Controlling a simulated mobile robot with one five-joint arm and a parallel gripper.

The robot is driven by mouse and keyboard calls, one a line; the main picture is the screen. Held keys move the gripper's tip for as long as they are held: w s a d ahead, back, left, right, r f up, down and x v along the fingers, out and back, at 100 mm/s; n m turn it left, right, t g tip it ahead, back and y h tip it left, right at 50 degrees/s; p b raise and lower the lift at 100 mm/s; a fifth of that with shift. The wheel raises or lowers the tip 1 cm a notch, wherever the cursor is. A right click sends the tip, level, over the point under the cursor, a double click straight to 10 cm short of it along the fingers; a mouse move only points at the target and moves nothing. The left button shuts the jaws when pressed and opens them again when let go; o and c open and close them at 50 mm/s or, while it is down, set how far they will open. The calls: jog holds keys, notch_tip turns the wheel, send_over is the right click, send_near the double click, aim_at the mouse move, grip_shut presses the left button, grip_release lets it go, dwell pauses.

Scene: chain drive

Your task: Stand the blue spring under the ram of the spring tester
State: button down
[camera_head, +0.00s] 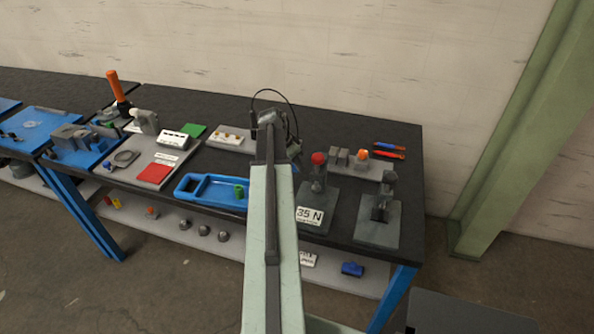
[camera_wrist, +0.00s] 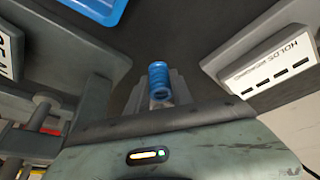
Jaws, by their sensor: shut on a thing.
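My gripper (camera_wrist: 160,98) is shut on the blue spring (camera_wrist: 159,80), which sits between its fingers in the wrist view. In the head view the spring cannot be made out, and my gripper (camera_head: 292,148) is at the end of my arm above the back part of the bench. What looks like the spring tester (camera_head: 318,190) stands to the right of my arm, with a red knob on top and a white "35 N" plate on its base. The space under its ram is too small to make out.
A blue tray (camera_head: 185,187) with a green part (camera_head: 239,191) lies left of my arm. A grey stand (camera_head: 378,235) is right of the tester. A rack (camera_head: 345,170) and red and blue pens (camera_head: 390,150) lie behind. A labelled grey block (camera_wrist: 262,55) is right in the wrist view.

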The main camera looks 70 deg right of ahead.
jog(key=shift+d, duration=0.1)
jog(key=shift+s+d, duration=0.2)
jog(key=shift+d, duration=0.35)
notch_tip(320, 180, down, 4)
jog(key=b, duration=0.4)
jog(key=shift+a, duration=0.1)
jog(key=c, duration=1.1)
grip_release()
jog(key=shift+r, duration=0.1)
jog(key=p+v, duration=1.1)
jog(key=v, duration=0.1)
jog(key=shift+a+r+p, duration=0.1)
jog(key=shift+p, duration=0.2)
